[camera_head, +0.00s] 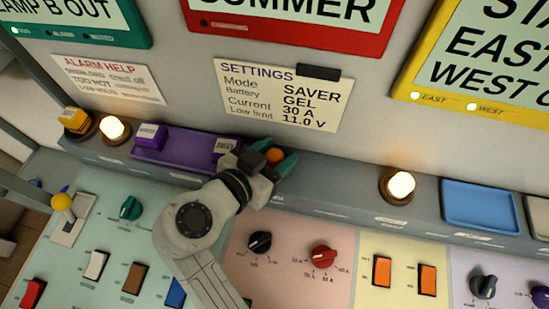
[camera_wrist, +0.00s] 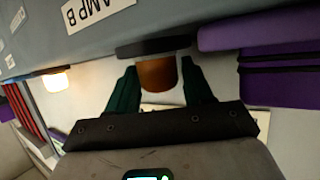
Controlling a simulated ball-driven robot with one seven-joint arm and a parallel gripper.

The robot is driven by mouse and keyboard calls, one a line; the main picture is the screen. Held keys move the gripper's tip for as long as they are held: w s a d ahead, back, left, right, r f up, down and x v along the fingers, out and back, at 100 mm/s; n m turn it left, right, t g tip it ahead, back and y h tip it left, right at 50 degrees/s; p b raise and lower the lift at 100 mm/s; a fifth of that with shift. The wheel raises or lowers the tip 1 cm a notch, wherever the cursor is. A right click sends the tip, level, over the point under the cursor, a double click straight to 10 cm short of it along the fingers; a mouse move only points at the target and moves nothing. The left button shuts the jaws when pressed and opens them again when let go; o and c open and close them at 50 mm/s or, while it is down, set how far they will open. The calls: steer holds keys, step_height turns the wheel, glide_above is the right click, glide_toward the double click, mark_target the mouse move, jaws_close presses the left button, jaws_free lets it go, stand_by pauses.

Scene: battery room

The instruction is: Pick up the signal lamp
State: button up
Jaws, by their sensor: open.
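An unlit orange-brown lamp (camera_head: 275,156) stands on the grey ledge, partly hidden by my gripper in the head view. In the wrist view the lamp (camera_wrist: 157,75) hangs from a dark round base in the turned picture. My gripper (camera_head: 272,160) has its teal fingers open, one on each side of this lamp. In the wrist view my gripper (camera_wrist: 161,88) shows a gap between each finger and the lamp. Two lit lamps stand on the same ledge, one at the left (camera_head: 113,128) and one at the right (camera_head: 399,185).
A purple tray (camera_head: 180,151) with labelled purple blocks lies left of my gripper. A blue tray (camera_head: 480,205) is at the right. Panels hang on the wall behind; knobs and switches, including a red knob (camera_head: 321,256), cover the sloping desk in front.

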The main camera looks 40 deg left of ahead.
steer(key=c, duration=0.7)
steer(key=shift+r, duration=0.1)
steer(key=shift+c, duration=0.2)
steer(key=shift+r+p, duration=0.35)
steer(key=shift+r, duration=0.1)
step_height(320, 180, up, 2)
steer(key=shift+r+p, duration=0.1)
steer(key=shift+p, duration=0.65)
steer(key=s+d+r+p, duration=0.5)
steer(key=s+d+r, duration=0.2)
steer(key=s, duration=0.5)
step_height(320, 180, up, 3)
steer(key=shift+d+f, duration=0.1)
steer(key=shift+d, duration=0.1)
